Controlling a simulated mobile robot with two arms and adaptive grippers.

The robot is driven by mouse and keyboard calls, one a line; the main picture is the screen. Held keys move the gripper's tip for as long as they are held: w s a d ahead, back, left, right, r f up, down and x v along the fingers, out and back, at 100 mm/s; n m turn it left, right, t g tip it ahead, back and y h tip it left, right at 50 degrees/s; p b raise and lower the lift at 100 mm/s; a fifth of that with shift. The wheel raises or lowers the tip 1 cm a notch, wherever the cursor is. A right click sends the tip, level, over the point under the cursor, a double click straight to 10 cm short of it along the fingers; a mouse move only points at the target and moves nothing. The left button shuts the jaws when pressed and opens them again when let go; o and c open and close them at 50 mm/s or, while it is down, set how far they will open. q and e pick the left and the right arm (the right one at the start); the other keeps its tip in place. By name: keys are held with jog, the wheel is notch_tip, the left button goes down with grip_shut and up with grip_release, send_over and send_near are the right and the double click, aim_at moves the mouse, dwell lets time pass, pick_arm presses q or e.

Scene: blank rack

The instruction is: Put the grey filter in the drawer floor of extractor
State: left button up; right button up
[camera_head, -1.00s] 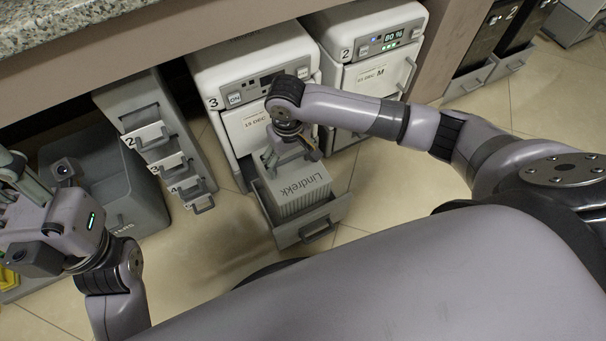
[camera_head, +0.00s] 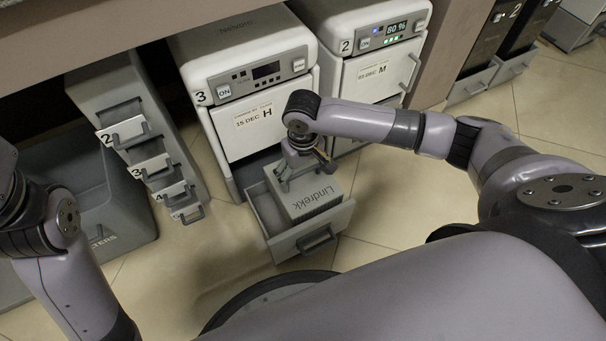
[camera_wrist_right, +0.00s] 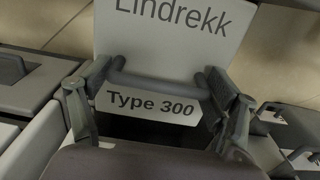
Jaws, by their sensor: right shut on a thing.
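The grey filter (camera_head: 312,194), a box lettered "Lindrekk", is inside the open drawer (camera_head: 281,243) of extractor 3 (camera_head: 255,95). Only its top and a short part of its sides show above the drawer walls. Whether it touches the drawer floor is hidden. My right gripper (camera_head: 288,172) is above it, shut on its handle. In the right wrist view the handle bar (camera_wrist_right: 160,86) runs between the fingers of the gripper, and the filter's top (camera_wrist_right: 175,45) also reads "Type 300". My left arm shows at the left edge, but its gripper is out of the picture.
Extractor 2 (camera_head: 370,45) stands right of extractor 3, its front closed. A narrow grey unit with small numbered drawers (camera_head: 148,168) stands to the left. A grey bin lettered "FILTERS" (camera_head: 130,230) is further left. Bare floor (camera_head: 205,245) lies between these and my base.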

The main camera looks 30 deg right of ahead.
jog(key=o, duration=1.9)
